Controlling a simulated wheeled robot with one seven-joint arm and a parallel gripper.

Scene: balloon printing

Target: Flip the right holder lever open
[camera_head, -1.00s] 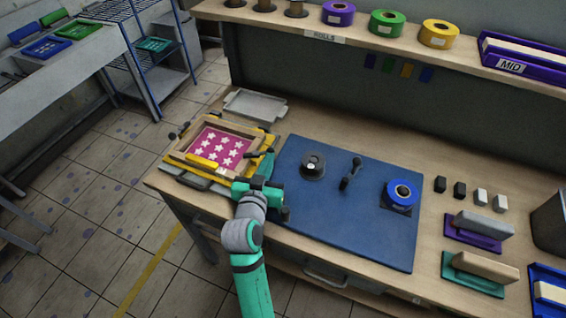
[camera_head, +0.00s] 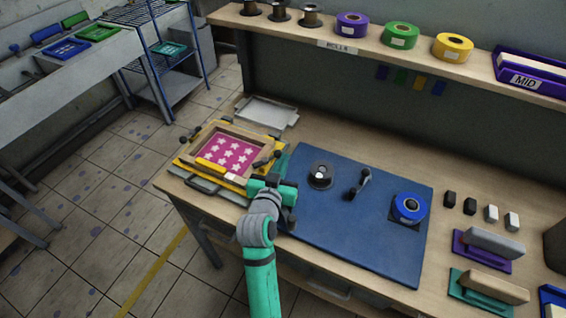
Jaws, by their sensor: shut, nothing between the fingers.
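The printing frame (camera_head: 204,144) is a wooden screen on a yellow base, with a pink panel of white stars. It sits at the left end of the workbench. The right holder lever (camera_head: 266,159) is a dark lever with round ends at the frame's right side, lying slanted. The left holder lever (camera_head: 190,135) stands out at the frame's far left. My teal gripper (camera_head: 272,184) is just below and beside the right lever, over the bench between frame and blue mat. It is shut and empty. Its fingertips are partly hidden, and I cannot tell if they touch the lever.
A blue mat (camera_head: 350,245) right of my gripper holds a black spool (camera_head: 321,174), a dark lever-like tool (camera_head: 359,183) and a blue roll (camera_head: 409,207). A white tray (camera_head: 267,112) lies behind the frame. Squeegee-like blocks stand at right. A shelf with rolls runs above.

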